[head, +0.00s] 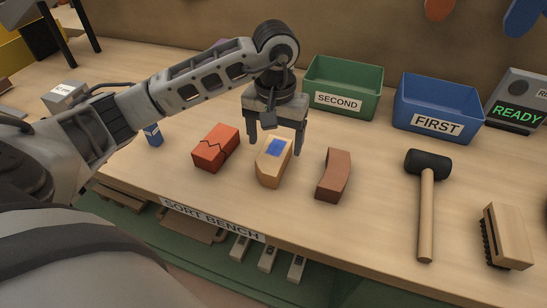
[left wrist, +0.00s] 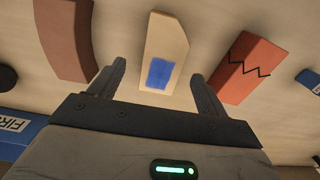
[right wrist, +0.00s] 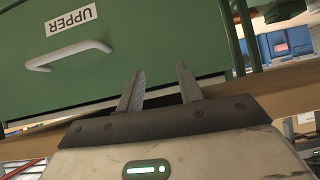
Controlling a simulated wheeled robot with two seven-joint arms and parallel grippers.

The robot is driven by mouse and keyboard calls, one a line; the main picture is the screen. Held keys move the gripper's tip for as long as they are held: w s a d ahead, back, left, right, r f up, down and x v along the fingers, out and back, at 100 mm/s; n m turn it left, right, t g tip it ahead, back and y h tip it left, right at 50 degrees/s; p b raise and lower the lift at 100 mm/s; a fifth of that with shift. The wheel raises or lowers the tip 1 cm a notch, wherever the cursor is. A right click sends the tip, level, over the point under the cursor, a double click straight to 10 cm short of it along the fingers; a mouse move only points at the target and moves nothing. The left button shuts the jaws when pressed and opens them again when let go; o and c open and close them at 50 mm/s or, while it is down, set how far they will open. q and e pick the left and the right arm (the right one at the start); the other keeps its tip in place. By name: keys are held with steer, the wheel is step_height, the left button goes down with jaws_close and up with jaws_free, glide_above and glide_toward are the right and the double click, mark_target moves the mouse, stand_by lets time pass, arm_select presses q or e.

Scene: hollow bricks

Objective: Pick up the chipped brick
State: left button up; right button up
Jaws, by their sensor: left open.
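The chipped brick (head: 268,172) is tan with a blue patch on top and one corner cut away at its near end. It lies on the bench between a red brick with a black zigzag crack (head: 215,148) and a curved brown brick (head: 333,176). My left gripper (head: 275,149) is open and empty at the chipped brick's far end. In the left wrist view the chipped brick (left wrist: 165,45) shows between and beyond the open fingers, its blue patch nearest the palm. Contact cannot be told. My right gripper (right wrist: 160,75) is open and empty, facing a green drawer.
A green SECOND bin (head: 343,88) and a blue FIRST bin (head: 437,108) stand at the back. A black-headed mallet (head: 427,205) and a brush (head: 507,237) lie at the right. The green drawer (right wrist: 130,60) marked UPPER has a pale handle.

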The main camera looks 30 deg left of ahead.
mark_target(273, 152)
arm_select(q)
steer(key=shift+s+a+f+p, duration=0.15)
steer(key=shift+f+p, duration=0.5)
steer(key=shift+f, duration=2.1)
steer(key=c, duration=1.2)
steer(key=shift+r, duration=0.1)
steer(key=shift+c, duration=1)
steer(key=shift+r, duration=0.1)
